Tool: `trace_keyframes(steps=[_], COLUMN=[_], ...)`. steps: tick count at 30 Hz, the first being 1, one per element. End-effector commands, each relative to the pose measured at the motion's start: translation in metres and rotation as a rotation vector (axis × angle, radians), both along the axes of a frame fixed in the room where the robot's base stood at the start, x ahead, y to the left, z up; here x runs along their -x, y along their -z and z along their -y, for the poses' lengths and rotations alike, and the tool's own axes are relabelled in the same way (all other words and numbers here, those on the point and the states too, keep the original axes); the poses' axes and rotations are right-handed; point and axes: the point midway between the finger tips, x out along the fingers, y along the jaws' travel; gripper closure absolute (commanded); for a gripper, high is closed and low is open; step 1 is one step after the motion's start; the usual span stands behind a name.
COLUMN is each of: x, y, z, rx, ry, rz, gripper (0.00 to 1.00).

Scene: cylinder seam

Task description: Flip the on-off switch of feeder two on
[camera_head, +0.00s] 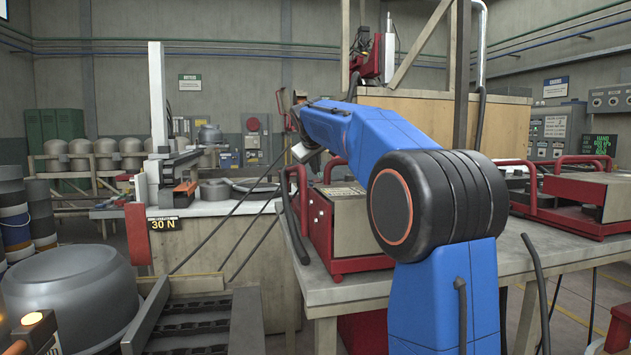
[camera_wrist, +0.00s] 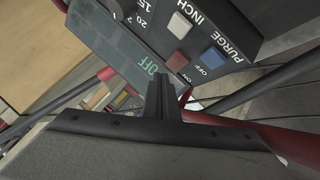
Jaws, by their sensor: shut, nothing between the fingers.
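In the wrist view a dark feeder panel (camera_wrist: 240,20) fills the top, its lettering tilted. It bears a red switch (camera_wrist: 177,62), a blue switch (camera_wrist: 212,57) and a pale button (camera_wrist: 180,25), with PURGE, INCH and OFF marks nearby. A dark display strip (camera_wrist: 122,48) shows OFF in green. My gripper (camera_wrist: 161,82) is shut and empty, its tips close to the red switch; I cannot tell if they touch. In the head view my arm reaches over a red feeder (camera_head: 318,232) on the table, hiding part of it. No feeder number is legible.
Another red-framed feeder (camera_head: 575,215) stands at the right on the grey table (camera_head: 340,291). A wooden crate (camera_head: 420,115) stands behind. A dark cable (camera_head: 290,225) hangs by the near feeder. A grey pot (camera_head: 72,290) stands at the lower left.

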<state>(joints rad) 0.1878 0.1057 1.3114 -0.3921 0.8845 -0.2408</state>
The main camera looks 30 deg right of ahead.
Motion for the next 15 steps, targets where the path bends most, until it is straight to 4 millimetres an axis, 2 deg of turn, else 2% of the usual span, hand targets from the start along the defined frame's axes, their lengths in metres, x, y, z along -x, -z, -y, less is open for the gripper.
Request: trace_keyframes(steps=[15], x=[-0.0008], y=[0.0070], z=[0.0002], rx=[0.001], ry=[-0.001], rz=[0.000], gripper=[1.00])
